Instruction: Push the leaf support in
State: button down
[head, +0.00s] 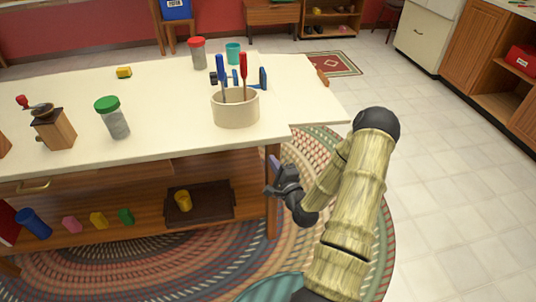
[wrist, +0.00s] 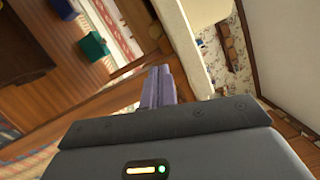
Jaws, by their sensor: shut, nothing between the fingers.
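The white table (head: 165,105) has a raised leaf (head: 318,98) at its right end, sticking out past the corner leg. My gripper (head: 273,160) is beside this end, just below the tabletop level and close to the leg (head: 272,205). Its purple fingers are shut together and empty. In the wrist view, the shut fingers (wrist: 160,72) point toward wooden table parts and a pale panel (wrist: 188,45). I cannot clearly pick out the leaf support; I cannot tell whether the fingers touch anything.
A cream crock of tools (head: 236,112) stands near the leaf. A green-lidded jar (head: 112,118) and a wooden grinder (head: 53,127) are farther left. The lower shelf holds a dark tray (head: 220,205) and several small items. Open tiled floor lies to the right.

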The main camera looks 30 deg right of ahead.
jog(key=w, duration=0.9)
jog(key=shift+w+d+r+b, duration=0.15)
jog(key=shift+r+b, duration=0.15)
jog(key=shift+b, duration=0.05)
jog(key=shift+w, duration=0.15)
